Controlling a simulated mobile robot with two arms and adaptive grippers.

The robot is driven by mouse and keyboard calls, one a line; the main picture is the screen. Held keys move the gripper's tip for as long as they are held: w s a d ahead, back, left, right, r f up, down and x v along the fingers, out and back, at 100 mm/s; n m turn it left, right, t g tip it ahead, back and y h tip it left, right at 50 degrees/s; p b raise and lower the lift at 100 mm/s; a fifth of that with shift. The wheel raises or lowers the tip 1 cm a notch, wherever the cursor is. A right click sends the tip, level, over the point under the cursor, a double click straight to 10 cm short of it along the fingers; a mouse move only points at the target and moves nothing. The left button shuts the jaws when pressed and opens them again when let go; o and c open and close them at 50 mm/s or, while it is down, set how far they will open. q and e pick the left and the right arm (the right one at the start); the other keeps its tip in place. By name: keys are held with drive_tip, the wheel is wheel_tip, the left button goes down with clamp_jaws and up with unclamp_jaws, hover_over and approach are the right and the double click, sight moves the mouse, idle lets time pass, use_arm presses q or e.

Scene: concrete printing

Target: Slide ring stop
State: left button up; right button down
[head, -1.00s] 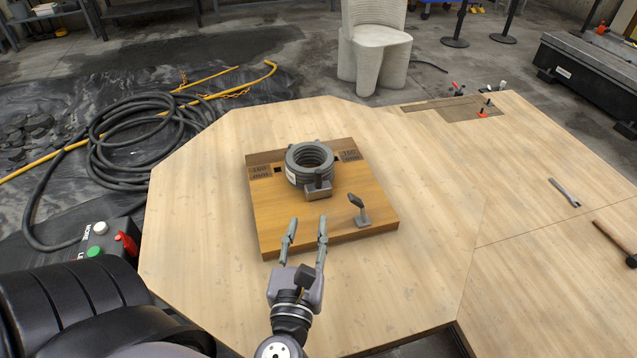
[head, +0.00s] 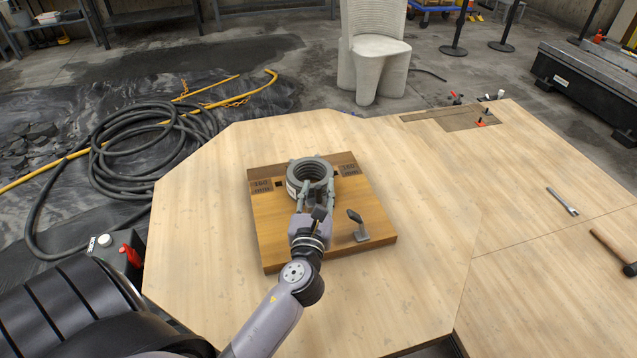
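A stack of grey rings (head: 311,172) sits on a wooden board (head: 275,235) on the table in the head view. In the earlier frame a small grey block stands against the front of the rings; my gripper now mostly hides it. My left gripper (head: 316,190) reaches over the board, its two fingers apart at the front of the rings. Whether the fingers touch the block or the rings cannot be told. A small clamp with a dark handle (head: 355,216) stands on the board to the right of the gripper. My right gripper is not in view.
The pale wooden table (head: 420,200) is clear around the board. A wrench (head: 563,201) and a hammer (head: 613,250) lie at the right. A coiled black hose (head: 125,150) lies on the floor at left, and a grey concrete chair (head: 372,60) stands behind the table.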

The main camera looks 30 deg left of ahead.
use_arm(q)
drive_tip(key=shift+x, duration=0.9)
clamp_jaws()
